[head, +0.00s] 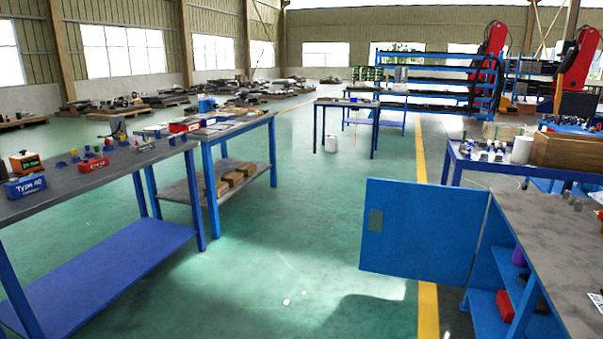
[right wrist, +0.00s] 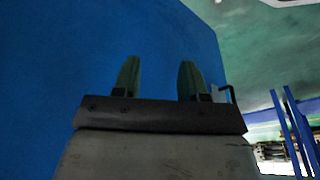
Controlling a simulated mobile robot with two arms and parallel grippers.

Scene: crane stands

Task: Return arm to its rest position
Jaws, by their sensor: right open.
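In the right wrist view my right gripper (right wrist: 158,80) is open, its two dark green fingers apart with nothing between them. Behind it is the broad blue face of a panel (right wrist: 140,35), which looks like the cabinet door; I cannot tell whether the fingers touch it. In the head view the blue cabinet door (head: 415,235) stands wide open, and no gripper or arm shows there. My left gripper is in neither view.
The cabinet (head: 487,275) at the right holds a red item (head: 505,305) on its shelf. Workbenches (head: 150,160) with parts line the left. A small table (head: 347,103) stands ahead. The green floor (head: 290,220) between is clear, with a yellow line (head: 428,310) beside the door.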

